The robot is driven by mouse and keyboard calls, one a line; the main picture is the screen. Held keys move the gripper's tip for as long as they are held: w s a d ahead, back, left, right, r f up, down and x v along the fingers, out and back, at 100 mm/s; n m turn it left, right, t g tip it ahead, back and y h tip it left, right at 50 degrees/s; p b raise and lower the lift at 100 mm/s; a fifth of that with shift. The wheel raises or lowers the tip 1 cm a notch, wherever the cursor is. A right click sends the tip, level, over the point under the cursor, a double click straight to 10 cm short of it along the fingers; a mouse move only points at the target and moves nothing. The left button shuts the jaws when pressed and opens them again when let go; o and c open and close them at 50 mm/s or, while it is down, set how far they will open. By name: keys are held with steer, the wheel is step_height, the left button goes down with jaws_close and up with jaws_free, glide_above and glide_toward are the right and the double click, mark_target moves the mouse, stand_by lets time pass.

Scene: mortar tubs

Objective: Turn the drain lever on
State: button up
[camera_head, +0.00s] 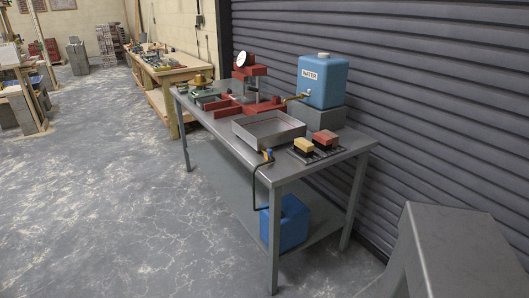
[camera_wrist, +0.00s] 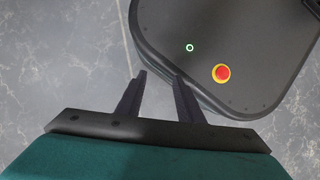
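A small blue lever (camera_head: 268,154) shows at the front corner of a shallow metal tray (camera_head: 268,131) on the steel bench (camera_head: 240,152). A dark hose (camera_head: 255,180) bends down from there past the bench edge toward a blue container (camera_head: 287,224) on the lower shelf. The lever is too small to tell its exact angle. My gripper (camera_wrist: 160,78) shows in the wrist view with its two dark fingers apart and nothing between them. It is over the floor and my own base, away from the bench, and is not in the head view.
A blue water tank (camera_head: 325,80) with a brass tap stands on a grey block. Two brushes or blocks (camera_head: 314,143) lie right of the tray. Red apparatus (camera_head: 245,105) is behind it. A grey stand (camera_head: 455,245) is at lower right. The floor (camera_head: 120,200) left of the bench is clear.

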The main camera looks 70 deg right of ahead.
steer(key=w+d+r+n+t+h, duration=0.2)
steer(key=w+d+r+n+h, duration=0.15)
steer(key=w+d+n, duration=0.4)
steer(key=w+d+r+n+t+h+p, duration=0.15)
steer(key=w+d+r, duration=0.25)
steer(key=d+r, duration=0.45)
steer(key=w+d+r+n+h+p, duration=0.2)
steer(key=w+d+r+h, duration=0.3)
steer(key=d, duration=0.6)
steer(key=w+d+r+n+t+h+p, duration=0.1)
steer(key=w+d+r, duration=0.1)
steer(key=d+r, duration=0.7)
steer(key=s+d+r+g+h+p, duration=0.1)
steer(key=s+d+r+h+p, duration=0.15)
steer(key=d+r, duration=0.7)
steer(key=s+d+r+g+h+p, duration=0.1)
steer(key=s+d+r, duration=0.3)
steer(key=d+r, duration=0.5)
steer(key=s+d+r+m+g+p, duration=0.1)
steer(key=s+d+r+m+g, duration=0.1)
steer(key=s+d+r, duration=0.2)
steer(key=s+d+r+m+g+p, duration=0.1)
steer(key=s+d+r, duration=0.4)
steer(key=s, duration=0.7)
steer(key=d+m+g, duration=0.1)
steer(key=d, duration=0.1)
steer(key=shift+s+d+g, duration=0.35)
steer(key=shift+s, duration=0.05)
steer(key=shift+d+y, duration=0.1)
steer(key=shift+y, duration=0.15)
